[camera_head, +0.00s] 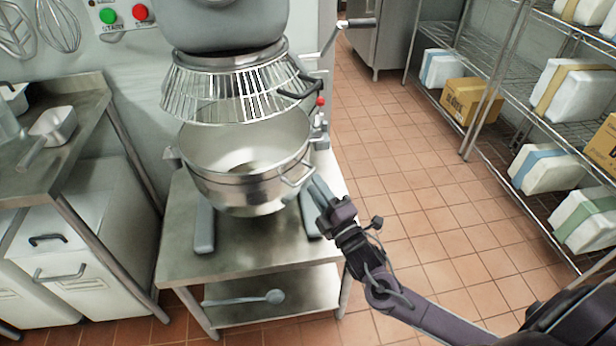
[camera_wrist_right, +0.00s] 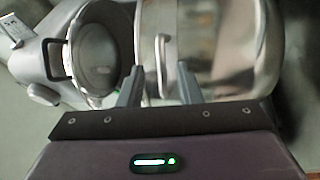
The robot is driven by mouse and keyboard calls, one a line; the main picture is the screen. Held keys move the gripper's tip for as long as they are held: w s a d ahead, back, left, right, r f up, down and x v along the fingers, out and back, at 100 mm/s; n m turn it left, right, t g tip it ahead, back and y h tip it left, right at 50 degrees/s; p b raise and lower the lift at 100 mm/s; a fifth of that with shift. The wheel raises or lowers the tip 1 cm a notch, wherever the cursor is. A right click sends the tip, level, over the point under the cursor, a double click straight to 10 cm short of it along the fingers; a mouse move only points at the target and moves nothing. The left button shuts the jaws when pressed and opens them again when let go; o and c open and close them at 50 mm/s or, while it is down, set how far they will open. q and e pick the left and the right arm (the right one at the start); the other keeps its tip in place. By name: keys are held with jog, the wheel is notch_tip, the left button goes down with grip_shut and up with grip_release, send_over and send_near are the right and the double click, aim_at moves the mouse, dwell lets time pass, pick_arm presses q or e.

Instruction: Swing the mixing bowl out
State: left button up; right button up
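The steel mixing bowl (camera_head: 250,188) stands below the mixer's wire guard (camera_head: 225,92), with its open top partly visible from above. A loop handle (camera_head: 299,174) sticks out from its right side. My right gripper (camera_head: 319,190) is at the right of the bowl, beside this handle. In the right wrist view the two fingers of the right gripper (camera_wrist_right: 159,88) are apart, and the handle (camera_wrist_right: 162,52) appears between them in front of the bowl wall (camera_wrist_right: 215,50). Whether the fingers touch it is unclear. My left gripper is not in view.
The mixer head (camera_head: 225,22) hangs over the bowl. The bowl stands above a steel table (camera_head: 255,258) with a ladle (camera_head: 245,299) on its lower shelf. A counter with a scoop (camera_head: 50,128) is at the left. Wire racks stand at the right, with free tiled floor (camera_head: 420,190) between.

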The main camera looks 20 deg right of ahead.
aim_at(308, 174)
jog(key=shift+x, duration=2.35)
jog(key=shift+f, duration=0.1)
jog(key=shift+c, duration=0.2)
grip_shut()
